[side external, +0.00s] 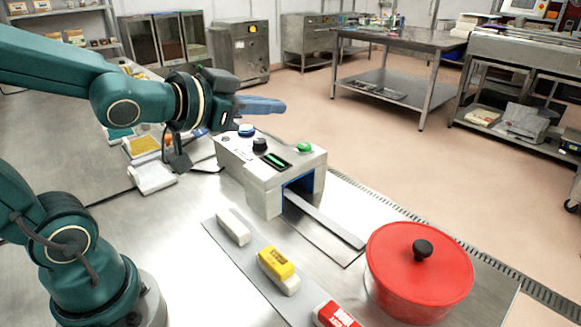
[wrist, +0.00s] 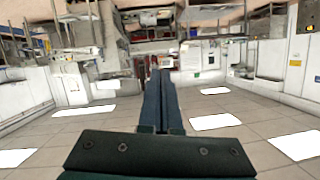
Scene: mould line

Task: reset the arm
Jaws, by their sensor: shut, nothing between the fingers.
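My gripper (side external: 262,105) is shut and empty, held level above the metal table, pointing right in the side external view. Its fingers (wrist: 160,100) lie together in the wrist view, which looks out across the room. Below and just right of the gripper stands a grey machine (side external: 265,165) with a blue button (side external: 246,130), a black knob (side external: 260,145), a green button (side external: 304,147) and a lit green display. The gripper is apart from it. A grey strip (side external: 325,220) runs out of the machine's blue-edged opening.
A red lidded pot (side external: 418,265) stands at the front right. A white block (side external: 233,227), a yellow-and-white block (side external: 278,268) and a red block (side external: 335,315) lie on a grey strip. A scale-like device (side external: 152,178) is at left. Steel benches stand beyond the open floor.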

